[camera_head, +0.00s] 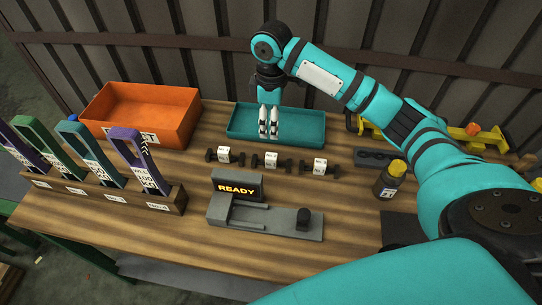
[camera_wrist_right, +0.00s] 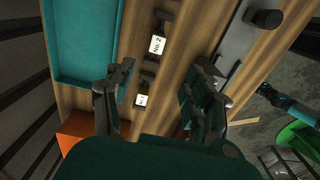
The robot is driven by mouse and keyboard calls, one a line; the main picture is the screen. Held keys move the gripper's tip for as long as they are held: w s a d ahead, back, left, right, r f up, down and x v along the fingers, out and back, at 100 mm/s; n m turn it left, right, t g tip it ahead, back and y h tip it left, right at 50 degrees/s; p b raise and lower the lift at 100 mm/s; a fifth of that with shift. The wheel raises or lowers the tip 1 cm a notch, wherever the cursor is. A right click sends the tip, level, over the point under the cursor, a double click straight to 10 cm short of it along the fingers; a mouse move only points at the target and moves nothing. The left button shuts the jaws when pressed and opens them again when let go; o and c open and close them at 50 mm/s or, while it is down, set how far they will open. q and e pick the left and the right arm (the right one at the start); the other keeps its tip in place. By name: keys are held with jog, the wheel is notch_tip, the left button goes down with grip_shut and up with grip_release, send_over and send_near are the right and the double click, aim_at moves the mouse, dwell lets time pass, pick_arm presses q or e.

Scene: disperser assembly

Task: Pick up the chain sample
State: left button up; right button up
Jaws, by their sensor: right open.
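Several dark chain samples with white tags lie in a row on the table: one at the left (camera_head: 224,155), a middle one (camera_head: 271,160) and a right one (camera_head: 319,166). In the right wrist view the No.2 tag (camera_wrist_right: 156,46) and the No.1 tag (camera_wrist_right: 141,99) show beyond my fingers. My right gripper (camera_head: 268,130) points down, open and empty, over the front of the teal tray, behind the row; its spread fingers (camera_wrist_right: 162,82) flank the No.1 sample in the wrist view. A small teal and black arm part at that view's right edge may be my left arm; its jaws are unclear.
An orange bin (camera_head: 115,92) stands back left, beside the teal tray (camera_head: 308,119). A rack (camera_head: 100,196) with several coloured handles is at left. A grey device reading READY (camera_head: 238,188) sits in front. A dark yellow-capped bottle (camera_head: 389,180) stands at right.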

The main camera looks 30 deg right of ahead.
jog(key=f, duration=0.3)
jog(key=f+p, duration=0.1)
jog(key=f, duration=0.1)
jog(key=shift+s+f, duration=0.25)
jog(key=shift+f, duration=0.1)
send_over(271, 156)
jog(key=f, duration=0.4)
jog(key=shift+s+f+p, duration=0.1)
jog(key=shift+s+p, duration=0.15)
jog(key=shift+p, duration=0.15)
jog(key=shift+f, duration=0.2)
jog(key=f, duration=0.1)
jog(key=f+p, duration=0.1)
jog(key=f, duration=0.2)
jog(key=shift+w+d+f+p, duration=0.1)
jog(key=shift+w+f+p, duration=0.15)
jog(key=shift+w+p, duration=0.1)
jog(key=shift+s+f, duration=0.1)
jog(key=shift+f, duration=0.05)
pick_arm(q)
jog(key=r, duration=0.1)
jog(key=s+r, duration=0.1)
jog(key=r, duration=0.1)
jog(key=shift+s+a+r, duration=0.15)
jog(key=shift+s+r, duration=0.05)
jog(key=shift+r, duration=0.1)
pick_arm(e)
grip_shut()
